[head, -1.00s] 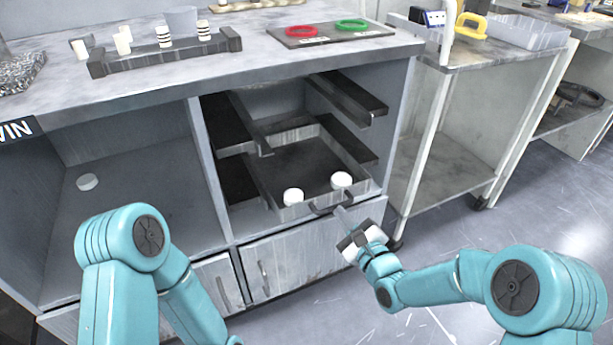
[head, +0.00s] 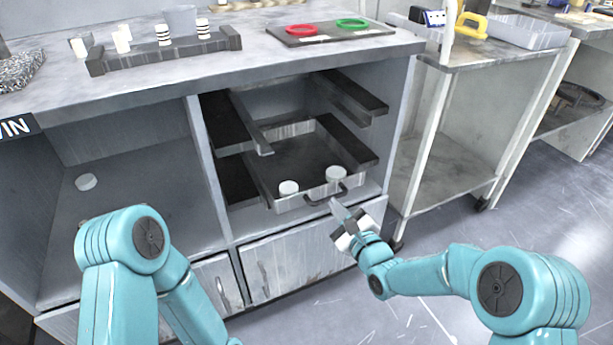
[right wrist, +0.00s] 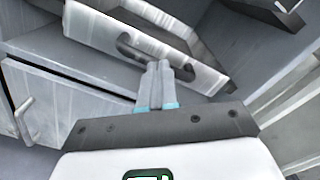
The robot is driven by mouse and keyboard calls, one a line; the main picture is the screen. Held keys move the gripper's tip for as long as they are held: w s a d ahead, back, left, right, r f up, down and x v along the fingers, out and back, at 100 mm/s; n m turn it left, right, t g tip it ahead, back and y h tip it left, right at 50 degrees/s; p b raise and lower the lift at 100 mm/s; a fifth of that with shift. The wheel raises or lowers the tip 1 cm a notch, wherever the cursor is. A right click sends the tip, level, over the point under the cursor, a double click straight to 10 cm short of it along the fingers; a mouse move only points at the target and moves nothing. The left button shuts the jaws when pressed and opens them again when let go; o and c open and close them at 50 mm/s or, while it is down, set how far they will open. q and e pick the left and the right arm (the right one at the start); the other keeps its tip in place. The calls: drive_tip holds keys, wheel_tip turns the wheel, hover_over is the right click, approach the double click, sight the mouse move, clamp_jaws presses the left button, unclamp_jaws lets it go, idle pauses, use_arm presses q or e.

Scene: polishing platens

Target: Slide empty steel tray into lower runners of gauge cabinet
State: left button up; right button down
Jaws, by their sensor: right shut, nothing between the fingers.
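The steel tray (head: 290,203) sits low in the open right bay of the gauge cabinet (head: 215,160), between the lower runners (head: 352,143). Its front wall and dark handle (head: 326,197) face out near the bay's front edge. Two white round pieces (head: 288,187) (head: 336,174) show at its front, apparently inside. My right gripper (head: 336,206) is shut and empty, its tips just in front of the handle. In the right wrist view the shut fingers (right wrist: 157,68) point at the tray front (right wrist: 95,30), close to the handle; contact is unclear. My left gripper is out of view.
Upper runners (head: 348,98) stand empty above the tray. Closed drawer fronts (head: 295,258) lie below the bay. A trolley (head: 440,180) stands to the right. The bench top holds a dark rack (head: 165,53) and a mat with red and green rings (head: 330,34).

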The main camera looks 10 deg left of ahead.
sight(326, 193)
drive_tip(key=shift+b+x, duration=0.85)
drive_tip(key=shift+x, duration=2.1)
drive_tip(key=v, duration=0.4)
drive_tip(key=shift+s+d, duration=0.1)
drive_tip(key=shift+s, duration=0.05)
